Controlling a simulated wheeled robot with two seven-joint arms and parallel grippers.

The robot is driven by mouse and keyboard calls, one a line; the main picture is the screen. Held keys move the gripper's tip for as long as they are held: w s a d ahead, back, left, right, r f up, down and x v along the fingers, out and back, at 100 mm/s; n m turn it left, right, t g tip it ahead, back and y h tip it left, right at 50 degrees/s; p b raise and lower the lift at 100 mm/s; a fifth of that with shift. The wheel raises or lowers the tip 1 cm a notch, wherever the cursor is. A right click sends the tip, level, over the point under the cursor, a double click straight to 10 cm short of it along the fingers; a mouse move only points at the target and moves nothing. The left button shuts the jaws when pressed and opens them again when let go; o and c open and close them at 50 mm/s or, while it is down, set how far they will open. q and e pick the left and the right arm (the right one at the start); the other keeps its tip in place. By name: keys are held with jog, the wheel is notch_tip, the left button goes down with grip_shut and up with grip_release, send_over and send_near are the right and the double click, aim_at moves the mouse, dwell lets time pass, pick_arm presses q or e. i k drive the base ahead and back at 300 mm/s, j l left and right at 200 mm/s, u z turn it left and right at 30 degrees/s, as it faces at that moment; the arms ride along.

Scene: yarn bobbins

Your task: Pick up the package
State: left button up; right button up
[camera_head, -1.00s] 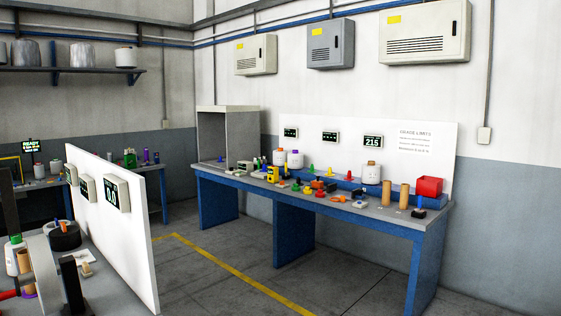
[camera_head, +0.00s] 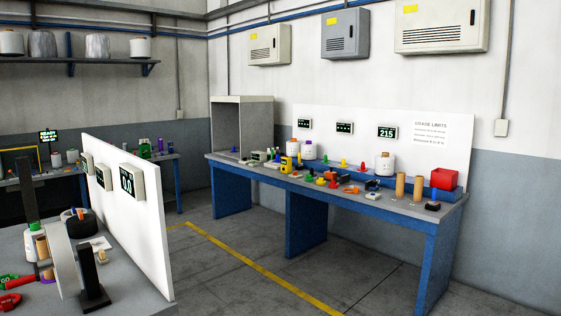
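I cannot tell which object is the package. Candidates stand on the blue-legged bench (camera_head: 400,207) along the wall: a white yarn bobbin (camera_head: 385,165), a red box (camera_head: 444,178) at the right end and two brown tubes (camera_head: 409,187). More white bobbins with coloured tops (camera_head: 308,150) stand further left on this bench. Neither of my grippers is in view.
A white divider panel (camera_head: 125,220) rises from the near-left table (camera_head: 130,300), which carries a white bottle (camera_head: 36,245), a black upright stand (camera_head: 90,280) and a dark round item (camera_head: 76,222). Open floor (camera_head: 235,275) with a yellow line lies between the tables.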

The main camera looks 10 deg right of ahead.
aim_at(293, 146)
jog(key=i+j+z, duration=0.1)
jog(key=i+z, duration=0.35)
jog(key=i, duration=0.85)
jog(key=i+u, duration=0.1)
jog(key=i, duration=0.5)
jog(key=i+l, duration=0.15)
jog(key=i, duration=0.4)
jog(key=i+l+u, duration=0.15)
jog(key=i, duration=0.45)
jog(key=i+l, duration=0.15)
jog(key=i, duration=0.45)
jog(key=i+l+u, duration=0.15)
jog(key=i, duration=0.4)
jog(key=i+u, duration=0.15)
jog(key=i, duration=0.6)
jog(key=i+u, duration=0.1)
jog(key=i, duration=0.65)
jog(key=i+u, duration=0.15)
jog(key=i, duration=0.6)
jog(key=i+l+u, duration=0.15)
jog(key=i, duration=0.6)
jog(key=i+j+z, duration=0.1)
jog(key=i, duration=0.35)
jog(key=i+j+z, duration=0.1)
jog(key=i, duration=0.35)
jog(key=i+j+z, duration=0.1)
jog(key=i, duration=0.35)
